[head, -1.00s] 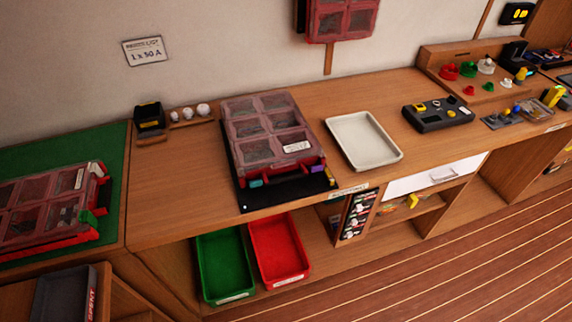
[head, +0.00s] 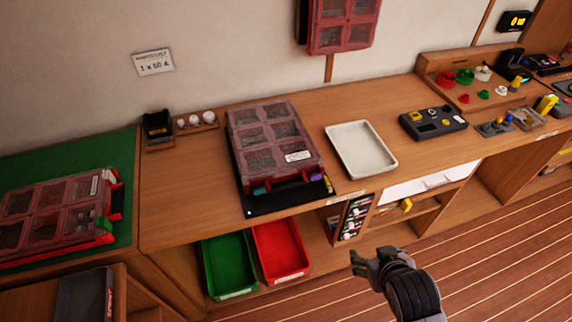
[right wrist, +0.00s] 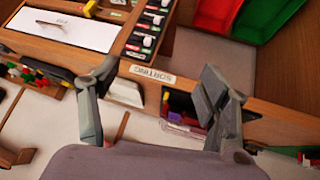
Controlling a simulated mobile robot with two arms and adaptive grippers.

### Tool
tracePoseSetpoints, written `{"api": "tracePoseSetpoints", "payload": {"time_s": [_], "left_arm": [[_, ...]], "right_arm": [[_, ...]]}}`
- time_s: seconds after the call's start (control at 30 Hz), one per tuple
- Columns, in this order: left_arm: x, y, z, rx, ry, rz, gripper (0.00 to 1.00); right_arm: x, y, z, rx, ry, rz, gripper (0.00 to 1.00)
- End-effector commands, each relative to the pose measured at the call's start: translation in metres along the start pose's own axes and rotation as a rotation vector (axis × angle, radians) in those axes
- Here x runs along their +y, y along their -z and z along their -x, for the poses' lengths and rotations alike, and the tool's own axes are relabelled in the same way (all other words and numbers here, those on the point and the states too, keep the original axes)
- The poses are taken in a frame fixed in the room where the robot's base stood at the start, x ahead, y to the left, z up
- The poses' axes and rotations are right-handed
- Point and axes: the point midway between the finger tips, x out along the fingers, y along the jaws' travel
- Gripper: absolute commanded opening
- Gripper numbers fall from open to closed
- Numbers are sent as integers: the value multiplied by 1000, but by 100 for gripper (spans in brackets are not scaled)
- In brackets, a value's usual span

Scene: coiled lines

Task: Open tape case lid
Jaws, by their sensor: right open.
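A case with a clear reddish lid and several compartments (head: 270,135) lies on a black mat (head: 262,204) in the middle of the bench. Its lid looks shut, and coloured tabs show along its front edge. A similar red case (head: 52,215) lies on the green mat at the left, also with its lid down. I cannot tell by label which is the tape case. My right gripper (head: 367,260) is open and empty in front of the bench, right of the red bin. In the right wrist view its fingers (right wrist: 155,95) are spread near the sorting label. My left gripper is not in view.
A white tray (head: 388,168) stands right of the middle case. Green (head: 228,265) and red (head: 278,250) bins sit below the bench front. Bare wood lies left of the middle case.

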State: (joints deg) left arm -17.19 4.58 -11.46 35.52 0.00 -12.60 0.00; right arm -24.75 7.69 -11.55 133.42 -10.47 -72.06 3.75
Motion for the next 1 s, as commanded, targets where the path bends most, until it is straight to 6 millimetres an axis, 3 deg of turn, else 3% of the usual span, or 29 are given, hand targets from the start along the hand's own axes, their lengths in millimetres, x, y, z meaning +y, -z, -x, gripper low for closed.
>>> {"api": "tracePoseSetpoints", "payload": {"time_s": [0.03, 0.17, 0.27, 0.3, 0.4, 0.5, 0.63, 0.7, 0.77, 0.87, 0.9, 1.0], "left_arm": [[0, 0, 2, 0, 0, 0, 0], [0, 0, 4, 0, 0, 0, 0], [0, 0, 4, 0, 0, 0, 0], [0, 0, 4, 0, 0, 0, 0], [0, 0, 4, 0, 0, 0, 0], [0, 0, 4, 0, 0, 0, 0], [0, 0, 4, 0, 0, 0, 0], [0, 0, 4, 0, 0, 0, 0], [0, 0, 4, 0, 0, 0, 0], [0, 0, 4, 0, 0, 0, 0], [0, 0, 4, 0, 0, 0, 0], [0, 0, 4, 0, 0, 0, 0]], "right_arm": [[6, 40, 7, 116, -38, 11, 70], [14, 142, 32, 451, -133, 61, 70], [6, 221, 66, 743, -189, 136, 70], [-3, 251, 84, 869, -206, 180, 70], [-37, 315, 140, 1190, -226, 328, 70], [-91, 353, 197, 1495, -210, 533, 70], [-174, 358, 251, 1820, -141, 893, 70], [-218, 345, 263, 1944, -85, 1131, 70], [-252, 328, 261, 2012, -26, 1361, 70], [-291, 294, 234, 2021, 85, 1784, 70], [-299, 281, 216, 1983, 131, 1963, 70], [-295, 258, 158, 1764, 239, 2410, 70]]}}
